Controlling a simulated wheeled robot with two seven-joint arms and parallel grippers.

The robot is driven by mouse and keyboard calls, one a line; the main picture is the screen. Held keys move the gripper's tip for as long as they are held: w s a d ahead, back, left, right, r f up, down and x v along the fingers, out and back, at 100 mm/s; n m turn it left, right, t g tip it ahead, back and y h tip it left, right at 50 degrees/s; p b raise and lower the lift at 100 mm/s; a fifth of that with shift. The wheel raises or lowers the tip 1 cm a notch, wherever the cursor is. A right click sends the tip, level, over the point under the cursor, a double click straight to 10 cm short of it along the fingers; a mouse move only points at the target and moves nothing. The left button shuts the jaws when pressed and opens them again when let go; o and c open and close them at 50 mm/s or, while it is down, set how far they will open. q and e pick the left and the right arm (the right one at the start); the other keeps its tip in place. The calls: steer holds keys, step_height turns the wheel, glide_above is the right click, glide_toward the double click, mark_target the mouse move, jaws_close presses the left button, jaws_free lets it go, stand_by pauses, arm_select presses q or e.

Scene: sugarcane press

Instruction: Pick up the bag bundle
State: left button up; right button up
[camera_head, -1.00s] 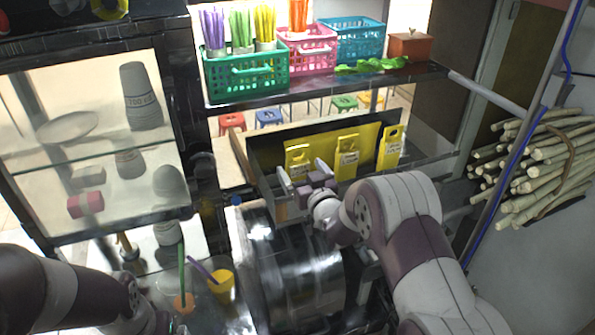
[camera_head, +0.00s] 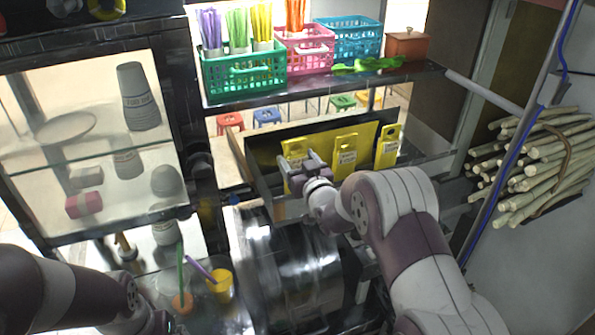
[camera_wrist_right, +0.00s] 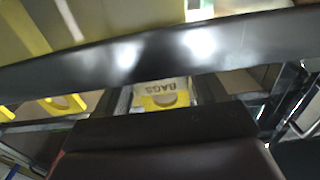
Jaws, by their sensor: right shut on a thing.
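Several yellow bag bundles with pale labels hang or stand in a row along a dark-edged yellow panel in the head view. The left bundle (camera_head: 295,148) is at my right gripper (camera_head: 299,165), which is shut on it; the fingers partly cover its lower part. The middle bundle (camera_head: 346,152) and right bundle (camera_head: 388,146) are apart from the gripper. In the right wrist view, a bundle with an upside-down "BAGS" label (camera_wrist_right: 162,91) shows between the dark fingers. My left arm is at the lower left; its gripper fingers are not visible.
A shelf (camera_head: 330,84) with green, pink and blue baskets is above the bundles. A metal drum (camera_head: 300,270) is below my right gripper. Sugarcane stalks (camera_head: 540,165) are at right, a glass cabinet (camera_head: 85,140) at left. Cups (camera_head: 222,285) stand at lower left.

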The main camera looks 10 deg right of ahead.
step_height(320, 180, up, 16)
steer(key=b, duration=0.4)
steer(key=shift+s+r+b, duration=0.15)
steer(key=shift+r+b, duration=0.05)
steer(key=shift+b, duration=0.15)
